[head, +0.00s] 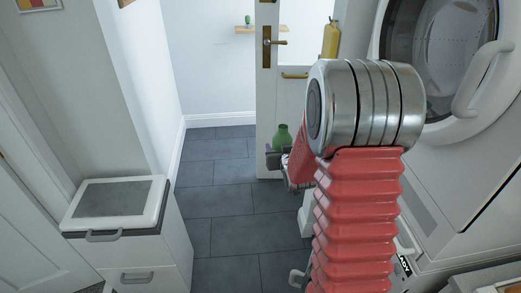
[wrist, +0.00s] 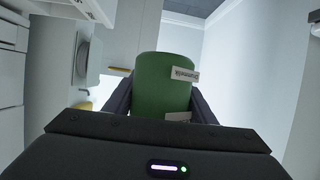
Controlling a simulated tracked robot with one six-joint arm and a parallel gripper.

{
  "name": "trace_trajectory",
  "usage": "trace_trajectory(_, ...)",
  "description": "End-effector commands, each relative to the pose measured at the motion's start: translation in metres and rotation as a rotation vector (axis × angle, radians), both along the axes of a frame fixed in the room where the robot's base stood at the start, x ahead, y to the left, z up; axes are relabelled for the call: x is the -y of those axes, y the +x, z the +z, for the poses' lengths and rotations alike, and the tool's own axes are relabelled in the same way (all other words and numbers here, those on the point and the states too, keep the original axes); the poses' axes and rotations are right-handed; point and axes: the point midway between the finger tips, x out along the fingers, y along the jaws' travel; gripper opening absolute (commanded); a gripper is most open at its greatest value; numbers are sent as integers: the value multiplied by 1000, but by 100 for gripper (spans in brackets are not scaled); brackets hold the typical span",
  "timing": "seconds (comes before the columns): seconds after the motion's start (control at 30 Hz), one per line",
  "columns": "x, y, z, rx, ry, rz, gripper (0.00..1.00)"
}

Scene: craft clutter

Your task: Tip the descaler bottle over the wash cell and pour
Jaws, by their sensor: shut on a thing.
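My gripper (head: 284,157) is shut on a green bottle (head: 283,137). The bottle stands about upright in the head view, with its neck up and the gripper around its lower part. In the wrist view, the green bottle (wrist: 163,80) sits between both fingers of my gripper (wrist: 161,103). It bears pale labels whose print is too small to read surely. The bottle is in front of the white door and left of my red arm. I cannot pick out the wash cell; my arm hides part of the area at the right.
A white machine with a round door (head: 440,50) stands at the right. A white cabinet with a grey-topped lid (head: 112,200) stands at the left. A white door (head: 270,90) with a brass handle is behind the bottle. The dark tiled floor (head: 225,190) between them is clear.

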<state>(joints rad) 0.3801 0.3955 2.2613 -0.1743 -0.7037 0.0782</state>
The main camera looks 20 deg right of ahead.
Motion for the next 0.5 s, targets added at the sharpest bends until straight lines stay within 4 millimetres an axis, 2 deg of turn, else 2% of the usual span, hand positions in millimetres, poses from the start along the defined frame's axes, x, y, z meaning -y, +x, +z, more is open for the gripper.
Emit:
trace_trajectory(0.03, 15, -3, -3, -1, -1, -18, 18)
trace_trajectory(0.1, 33, -7, -7, -1, 0, -38, 18)
trace_trajectory(0.5, 136, -40, -31, -2, 6, -152, 18)
